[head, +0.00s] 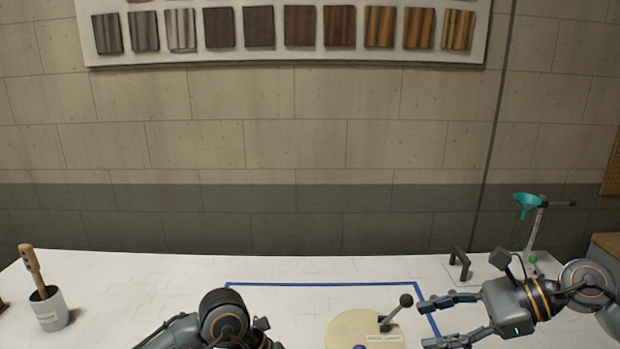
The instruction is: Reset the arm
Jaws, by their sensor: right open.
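My right gripper (428,322) is open at the lower right, its fingers pointing left above the white table. Nothing shows between its fingers. Its fingertips are a little to the right of a small lever with a dark round knob (405,301), apart from it in the picture. The lever stands on a round pale wooden disc (345,330) with a small label, cut off by the lower edge. My left arm shows at the bottom, left of the disc; its gripper's fingers cannot be made out.
A blue line (320,285) frames the table's middle. A grey cup (50,312) with a wooden-handled tool stands at the left. A teal funnel (526,203) on a stand and a black handle (460,263) are at the right back. The table's left middle is clear.

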